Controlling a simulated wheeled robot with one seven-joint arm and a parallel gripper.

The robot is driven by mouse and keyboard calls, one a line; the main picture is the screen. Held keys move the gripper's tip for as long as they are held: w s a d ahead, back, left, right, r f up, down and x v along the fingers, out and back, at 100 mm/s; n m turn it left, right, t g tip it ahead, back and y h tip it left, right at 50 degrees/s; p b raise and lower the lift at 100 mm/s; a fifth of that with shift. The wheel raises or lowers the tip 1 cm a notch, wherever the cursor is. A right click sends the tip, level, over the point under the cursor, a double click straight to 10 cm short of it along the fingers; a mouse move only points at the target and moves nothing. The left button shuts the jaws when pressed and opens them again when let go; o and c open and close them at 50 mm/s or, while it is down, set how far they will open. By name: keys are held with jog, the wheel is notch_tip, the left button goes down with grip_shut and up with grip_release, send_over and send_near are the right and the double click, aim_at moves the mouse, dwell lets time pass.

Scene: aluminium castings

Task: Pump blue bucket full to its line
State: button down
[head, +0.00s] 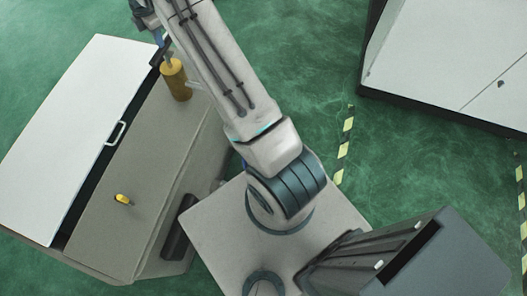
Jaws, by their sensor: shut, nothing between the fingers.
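No blue bucket shows in the head view. An ochre-yellow upright cylinder (176,82) with a narrower top stands at the far right corner of a grey-beige cabinet; it may be the pump. A thin pale piece sticks out to its right, partly behind my arm. My gripper (161,52) appears as a dark part at the cylinder's top left, shut and empty. It is small and partly cut off by my arm, so I cannot tell whether it touches the cylinder.
The cabinet has a white panel (70,130) with a pale handle (116,133) and a small yellow knob (123,199). A large white-topped unit (450,50) stands at upper right. Green floor (300,60) with yellow-black tape (346,140) is clear between them.

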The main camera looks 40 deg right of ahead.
aim_at(164, 52)
jog(key=shift+s+f+b, duration=0.1)
jog(key=shift+f+b, duration=1.65)
jog(key=shift+f, duration=1.2)
jog(key=shift+r, duration=0.2)
notch_tip(164, 52, up, 13)
jog(key=p, duration=0.7)
jog(key=shift+p, duration=0.35)
